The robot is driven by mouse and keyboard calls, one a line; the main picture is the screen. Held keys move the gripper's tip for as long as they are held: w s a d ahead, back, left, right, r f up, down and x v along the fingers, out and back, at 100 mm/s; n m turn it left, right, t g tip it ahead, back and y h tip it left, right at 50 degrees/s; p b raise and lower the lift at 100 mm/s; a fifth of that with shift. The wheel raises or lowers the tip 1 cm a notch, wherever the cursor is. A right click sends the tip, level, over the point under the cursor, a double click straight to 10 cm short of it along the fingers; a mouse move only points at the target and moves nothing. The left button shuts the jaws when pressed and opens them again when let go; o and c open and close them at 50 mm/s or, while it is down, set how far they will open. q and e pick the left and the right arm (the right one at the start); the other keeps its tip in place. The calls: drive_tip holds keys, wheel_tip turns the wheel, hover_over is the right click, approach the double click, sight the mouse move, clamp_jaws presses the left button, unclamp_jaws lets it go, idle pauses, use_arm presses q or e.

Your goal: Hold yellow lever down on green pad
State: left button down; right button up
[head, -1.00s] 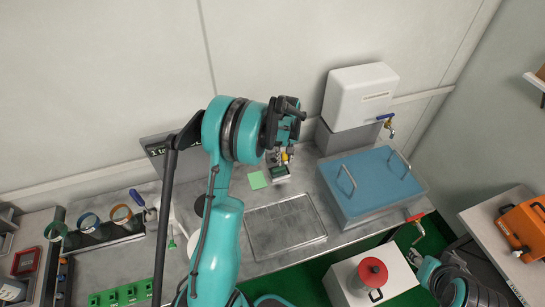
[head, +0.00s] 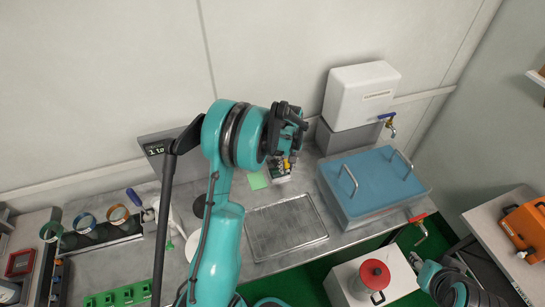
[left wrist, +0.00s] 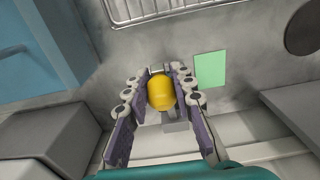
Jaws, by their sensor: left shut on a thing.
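The yellow lever (left wrist: 161,92) shows as a rounded yellow knob between the fingers of my left gripper (left wrist: 159,100) in the left wrist view. The fingers are shut on it. In the head view my left gripper (head: 286,163) is low over the bench, and a bit of the yellow lever (head: 287,163) shows beneath the wrist. The small grey device under the lever is mostly hidden. The green pad (left wrist: 211,69) lies flat beside the gripper, apart from it; it also shows in the head view (head: 257,180).
A grey tray (head: 286,227) lies in front of the pad. A blue-lidded bath (head: 372,185) stands to the right, below a white tank (head: 358,97). Rings (head: 87,220) and a green rack (head: 118,296) are at the left. The wall is close behind.

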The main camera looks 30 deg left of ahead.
use_arm(q)
drive_tip(key=shift+f, duration=0.1)
drive_tip(key=shift+s+d+f+b, duration=0.2)
drive_tip(key=shift+d+f+b, duration=0.05)
drive_tip(key=shift+f+b, duration=0.3)
drive_tip(key=shift+s+d+f+b, duration=0.2)
drive_tip(key=shift+f+b, duration=0.3)
drive_tip(key=shift+f, duration=0.05)
drive_tip(key=shift+s+d+f+b, duration=0.2)
drive_tip(key=shift+f+b, duration=0.35)
drive_tip(key=shift+f, duration=0.1)
drive_tip(key=shift+s+d+f+b, duration=0.15)
drive_tip(key=shift+d+f+b, duration=0.05)
drive_tip(key=shift+f+b, duration=0.4)
drive_tip(key=shift+f, duration=0.1)
drive_tip(key=shift+s+d+f+b, duration=0.15)
drive_tip(key=shift+f+b, duration=0.4)
drive_tip(key=shift+f, duration=0.1)
drive_tip(key=shift+s+d+f+b, duration=0.15)
drive_tip(key=shift+f+b, duration=0.35)
drive_tip(key=shift+f, duration=0.15)
drive_tip(key=shift+f+b, duration=0.5)
drive_tip(key=shift+r, duration=0.15)
idle(1.1)
